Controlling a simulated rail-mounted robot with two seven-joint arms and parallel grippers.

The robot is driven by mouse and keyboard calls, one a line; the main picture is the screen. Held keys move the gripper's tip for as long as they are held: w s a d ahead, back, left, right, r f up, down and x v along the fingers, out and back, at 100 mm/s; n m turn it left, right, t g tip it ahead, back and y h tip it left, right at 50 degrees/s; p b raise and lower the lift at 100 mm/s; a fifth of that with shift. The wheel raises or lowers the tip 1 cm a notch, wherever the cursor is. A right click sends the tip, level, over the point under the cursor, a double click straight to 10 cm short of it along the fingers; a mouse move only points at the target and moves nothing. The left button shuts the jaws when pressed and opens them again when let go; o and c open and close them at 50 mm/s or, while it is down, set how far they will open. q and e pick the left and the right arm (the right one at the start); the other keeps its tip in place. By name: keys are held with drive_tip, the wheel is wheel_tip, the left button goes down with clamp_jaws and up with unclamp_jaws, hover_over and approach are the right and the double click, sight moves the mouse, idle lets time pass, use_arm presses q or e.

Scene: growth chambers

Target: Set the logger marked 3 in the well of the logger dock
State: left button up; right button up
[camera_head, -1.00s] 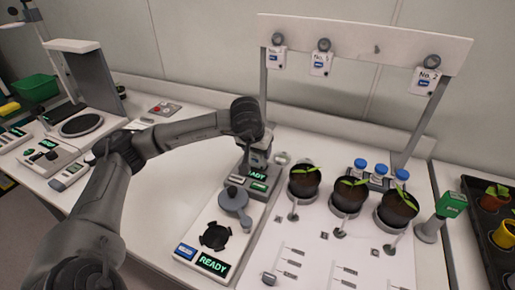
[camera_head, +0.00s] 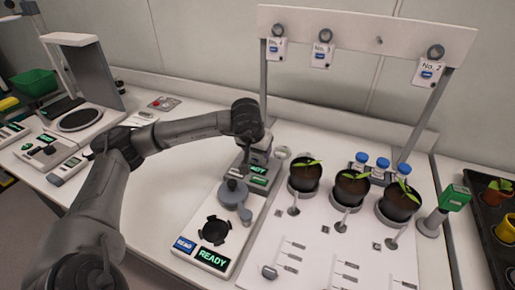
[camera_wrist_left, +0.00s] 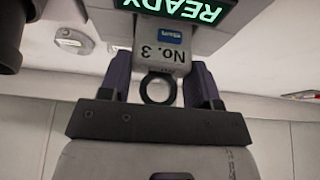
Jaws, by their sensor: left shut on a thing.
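The logger marked No. 3 (camera_wrist_left: 160,55) is a small pale block with a blue label and a ring at its near end. It shows upside down in the left wrist view. My left gripper (camera_wrist_left: 158,80) is shut on it, with a dark finger on each side. The logger's far end meets the logger dock, whose green READY display (camera_wrist_left: 185,10) is just beyond. In the head view my left gripper (camera_head: 257,154) is over the back of the dock (camera_head: 257,180). The well is hidden, so I cannot tell how deep the logger sits. My right gripper is not in view.
A device with a round grey lid (camera_head: 233,193) and its own READY display (camera_head: 212,258) stands in front of the dock. Potted seedlings (camera_head: 350,189) stand to the right. A rack board (camera_head: 380,35) with hanging tags is behind.

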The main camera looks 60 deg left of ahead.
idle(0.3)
use_arm(q)
drive_tip(key=o, duration=1)
drive_tip(key=shift+o, duration=0.2)
drive_tip(key=p+v, duration=0.4)
drive_tip(key=v, duration=1)
drive_tip(key=shift+p, duration=0.3)
